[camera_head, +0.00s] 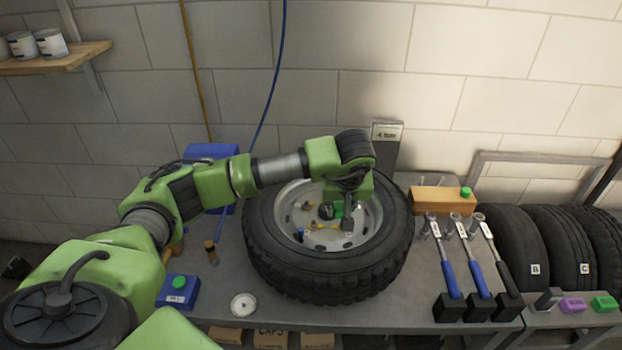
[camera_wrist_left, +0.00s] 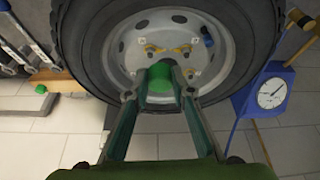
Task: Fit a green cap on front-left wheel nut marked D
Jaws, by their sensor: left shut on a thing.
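A wheel with a black tyre (camera_head: 270,262) and a pale rim (camera_head: 290,205) lies on the bench. My left gripper (camera_head: 338,212) reaches over the rim from the left and is shut on a green cap (camera_wrist_left: 160,80). In the left wrist view the cap sits between the fingertips, in front of the rim (camera_wrist_left: 130,48) near its hub edge. Yellow pointers (camera_wrist_left: 183,48) and small white letter tags (camera_wrist_left: 193,72) mark the nuts; I cannot read the letters there. The fingers and cap hide whatever nut lies behind them, so contact cannot be told.
Another green cap (camera_head: 466,192) sits on a wooden block (camera_head: 440,201). Several wrenches (camera_head: 448,265) stand right of the wheel. Tyres (camera_head: 519,245) are farther right. A blue box (camera_head: 178,293) and a white dish (camera_head: 243,305) are at left. A blue gauge (camera_wrist_left: 272,93) shows in the wrist view.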

